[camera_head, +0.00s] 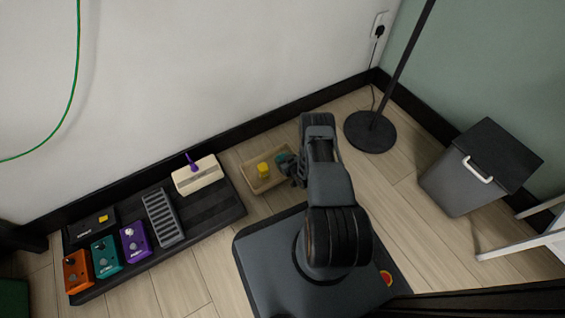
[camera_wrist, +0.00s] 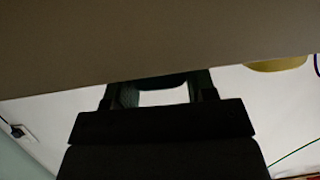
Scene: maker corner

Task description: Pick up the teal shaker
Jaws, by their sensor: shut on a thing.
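The teal shaker (camera_head: 282,158) is small and sits at the right end of a shallow wooden tray (camera_head: 251,184) on the floor. My gripper (camera_head: 290,165) reaches down to it from the right and is shut on it. My gripper partly covers the shaker in the head view. In the wrist view my gripper (camera_wrist: 160,98) shows dark at the bottom, and a broad brown surface fills the top, hiding most of the grip. I cannot tell whether the shaker is clear of the tray floor.
A yellow shaker (camera_head: 263,170) stands in the tray just left of the teal one. A pedalboard (camera_head: 205,205) with several pedals lies to the left. A lamp base (camera_head: 370,131) and a grey bin (camera_head: 470,175) stand to the right. The wall runs close behind the tray.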

